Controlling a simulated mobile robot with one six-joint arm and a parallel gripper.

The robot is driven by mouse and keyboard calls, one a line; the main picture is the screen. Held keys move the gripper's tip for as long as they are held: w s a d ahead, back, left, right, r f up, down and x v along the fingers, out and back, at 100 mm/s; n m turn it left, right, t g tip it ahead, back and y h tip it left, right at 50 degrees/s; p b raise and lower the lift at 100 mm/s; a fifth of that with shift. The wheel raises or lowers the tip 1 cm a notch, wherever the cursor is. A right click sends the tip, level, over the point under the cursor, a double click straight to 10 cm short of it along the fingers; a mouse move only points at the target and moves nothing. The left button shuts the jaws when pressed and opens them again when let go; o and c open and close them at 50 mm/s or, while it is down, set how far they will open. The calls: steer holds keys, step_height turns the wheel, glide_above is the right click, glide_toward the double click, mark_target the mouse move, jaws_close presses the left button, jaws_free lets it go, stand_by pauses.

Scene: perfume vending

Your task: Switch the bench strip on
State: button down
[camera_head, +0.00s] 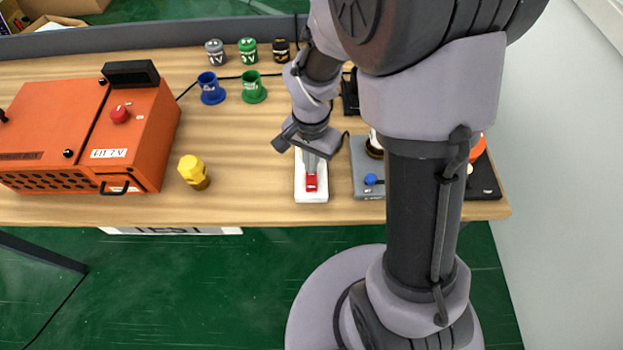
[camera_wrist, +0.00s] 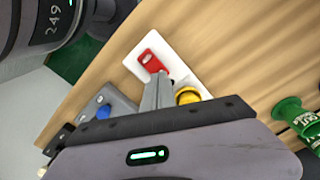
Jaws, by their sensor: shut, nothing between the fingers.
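The bench strip (camera_head: 312,196) is a white block with a red rocker switch (camera_head: 311,183) at its near end, lying on the wooden bench left of my arm. In the wrist view the white strip (camera_wrist: 185,72) and its red switch (camera_wrist: 152,61) show just beyond my fingertips. My gripper (camera_head: 311,172) is shut and empty, pointing down over the strip beside the red switch; it also shows in the wrist view (camera_wrist: 159,78). I cannot tell whether the tips touch the switch. A yellow round part (camera_wrist: 187,95) sits by the fingers. The strip's far end is hidden by my wrist.
An orange machine (camera_head: 60,130) stands at the left, with a yellow bottle-like piece (camera_head: 193,172) beside it. Several coloured caps and cups, such as a green cup (camera_head: 253,88), stand behind. A grey device with a blue knob (camera_head: 371,180) is close right of the strip.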

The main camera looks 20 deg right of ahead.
steer(key=shift+f+b, duration=0.9)
steer(key=shift+f, duration=0.1)
stand_by(0.7)
steer(key=shift+r, duration=0.1)
step_height(320, 180, up, 7)
steer(key=p, duration=0.5)
steer(key=shift+p, duration=0.3)
step_height(320, 180, up, 5)
steer(key=n+t+b, duration=0.1)
steer(key=t+b, duration=0.1)
glide_above(310, 180)
steer(key=s+a+r+n+t+y+b, duration=0.2)
steer(key=s+a+r+n+t+b, duration=0.1)
steer(key=s+r, duration=0.6)
steer(key=shift+s+r+n+t, duration=0.25)
steer(key=shift+s+n+t, duration=0.25)
steer(key=shift+s, duration=0.7)
